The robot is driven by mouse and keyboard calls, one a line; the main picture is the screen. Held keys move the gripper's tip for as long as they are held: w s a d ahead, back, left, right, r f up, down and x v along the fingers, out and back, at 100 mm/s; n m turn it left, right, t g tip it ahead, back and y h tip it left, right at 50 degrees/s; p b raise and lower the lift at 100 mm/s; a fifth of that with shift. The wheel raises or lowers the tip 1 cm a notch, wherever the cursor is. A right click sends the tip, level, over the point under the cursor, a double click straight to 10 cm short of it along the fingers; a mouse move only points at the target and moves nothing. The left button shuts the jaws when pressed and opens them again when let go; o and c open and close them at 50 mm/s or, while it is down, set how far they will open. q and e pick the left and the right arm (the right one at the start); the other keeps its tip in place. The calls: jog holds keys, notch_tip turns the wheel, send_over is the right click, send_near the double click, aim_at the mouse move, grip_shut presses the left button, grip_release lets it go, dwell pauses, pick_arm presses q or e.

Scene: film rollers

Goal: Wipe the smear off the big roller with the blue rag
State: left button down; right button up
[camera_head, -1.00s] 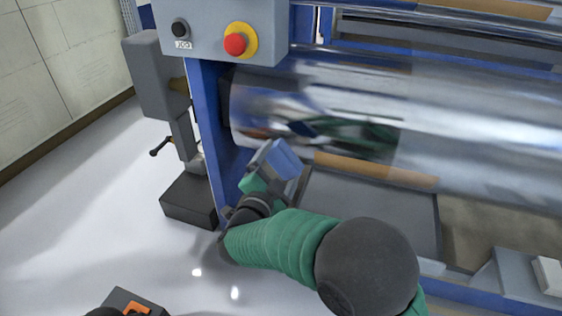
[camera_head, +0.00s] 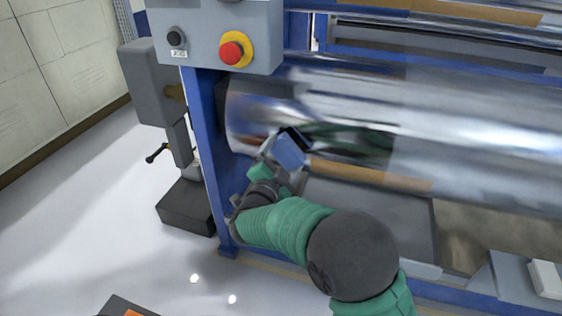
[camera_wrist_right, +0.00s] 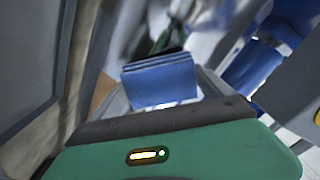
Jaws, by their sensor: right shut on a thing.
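The big roller (camera_head: 450,115) is a shiny metal cylinder across the right of the head view. Blurred dark and green reflections lie on its left part, and I cannot pick out the smear among them. My right gripper (camera_head: 273,160) is shut on the folded blue rag (camera_head: 289,152) at the roller's lower left face. Whether the rag touches the roller cannot be told. In the right wrist view the rag (camera_wrist_right: 160,84) stands out between the fingers, its dark-edged folds facing the blurred shiny surface. My left gripper is not in view.
A blue frame post (camera_head: 208,150) and a grey control box (camera_head: 215,35) with a red button (camera_head: 231,53) stand left of the roller. A tan strip (camera_head: 370,175) and grey tray (camera_head: 375,215) lie below it. Floor at left is mostly clear.

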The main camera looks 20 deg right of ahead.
aim_at(298, 159)
jog(key=shift+x, duration=1.2)
dwell(0.6)
jog(key=shift+d, duration=0.1)
jog(key=shift+s+d, duration=1.2)
jog(key=shift+d, duration=0.3)
jog(key=shift+w+d, duration=0.1)
jog(key=shift+w, duration=0.05)
jog(key=shift+w+a+r+p, duration=0.1)
jog(key=shift+w+a+p, duration=0.2)
jog(key=shift+w+a, duration=0.4)
jog(key=shift+w+a+r+p, duration=0.1)
jog(key=shift+w+a+p, duration=0.25)
jog(key=shift+a, duration=0.55)
jog(key=shift+w, duration=0.1)
jog(key=shift+s+a+f, duration=0.1)
jog(key=shift+s+a, duration=0.15)
jog(key=shift+v, duration=2.55)
